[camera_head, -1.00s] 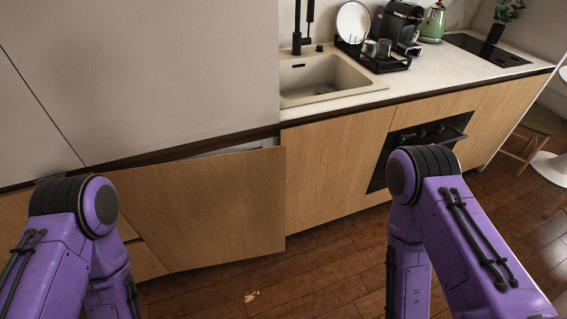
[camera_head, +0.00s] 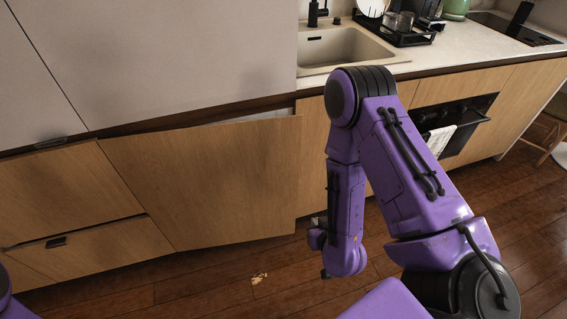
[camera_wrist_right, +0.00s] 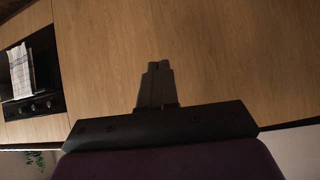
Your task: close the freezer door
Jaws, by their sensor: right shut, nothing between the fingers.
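The freezer door (camera_head: 205,185) is a wide wooden panel below the tall grey cabinet in the head view. It stands slightly ajar, its right edge out from the cabinet front. A pale strip of the inside (camera_head: 262,115) shows along its top. My right gripper (camera_head: 318,230) is low, just right of the door's free edge, partly hidden by my forearm; I cannot tell whether it touches. In the right wrist view its fingers (camera_wrist_right: 156,85) are shut and empty before a wooden front. Only a bit of my left arm shows at the lower left; its gripper is out of view.
A drawer (camera_head: 95,250) lies left of the door. The sink (camera_head: 345,48) and counter are above right. An oven (camera_head: 455,125) with a towel (camera_head: 438,140) is farther right.

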